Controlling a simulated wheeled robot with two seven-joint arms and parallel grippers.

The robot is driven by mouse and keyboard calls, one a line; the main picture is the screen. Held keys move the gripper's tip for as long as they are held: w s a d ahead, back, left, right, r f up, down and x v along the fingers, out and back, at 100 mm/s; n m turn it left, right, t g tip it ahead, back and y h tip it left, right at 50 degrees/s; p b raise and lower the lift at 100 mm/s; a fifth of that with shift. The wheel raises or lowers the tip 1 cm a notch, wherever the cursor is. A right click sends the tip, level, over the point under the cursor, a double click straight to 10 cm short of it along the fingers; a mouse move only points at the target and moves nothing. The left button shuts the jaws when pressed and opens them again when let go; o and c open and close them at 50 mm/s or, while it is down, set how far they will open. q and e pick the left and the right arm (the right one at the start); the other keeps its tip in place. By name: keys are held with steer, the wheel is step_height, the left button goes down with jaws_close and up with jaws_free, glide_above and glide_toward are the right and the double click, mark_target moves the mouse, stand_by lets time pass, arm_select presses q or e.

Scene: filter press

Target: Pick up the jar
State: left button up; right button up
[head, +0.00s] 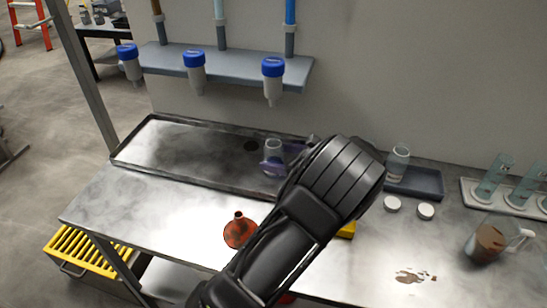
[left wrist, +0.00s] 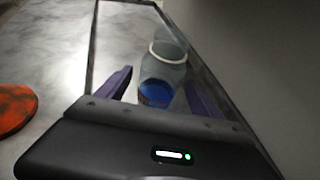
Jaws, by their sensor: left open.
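A clear glass jar (head: 273,149) stands in the long grey tray (head: 150,160) on the metal bench, near the tray's right end. My left gripper (head: 283,160) is at the jar, with its purple fingers open. In the left wrist view the jar (left wrist: 165,62) stands between the two spread fingers of my left gripper (left wrist: 160,95), with a gap visible on each side. Something blue shows low in the jar there. Part of the jar is hidden behind the gripper. A second clear jar (head: 398,162) stands in a small dark tray on the right. My right gripper is out of view.
An orange-red funnel (head: 238,232) lies left of my forearm. Two white lids (head: 408,207), a brown spill (head: 412,277) and a pitcher with brown contents (head: 487,243) are on the right. Blue-topped filter cups (head: 272,80) hang from a shelf (head: 230,66) above the tray.

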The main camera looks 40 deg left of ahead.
mark_target(266, 155)
arm_select(q)
steer(key=p+x, duration=0.1)
steer(key=x, duration=0.2)
steer(key=shift+s+a, duration=0.1)
steer(key=shift+a, duration=0.3)
steer(key=shift+a+f, duration=0.3)
steer(key=shift+a, duration=0.1)
steer(key=shift+c, duration=0.4)
jaws_close()
steer(key=shift+r, duration=0.35)
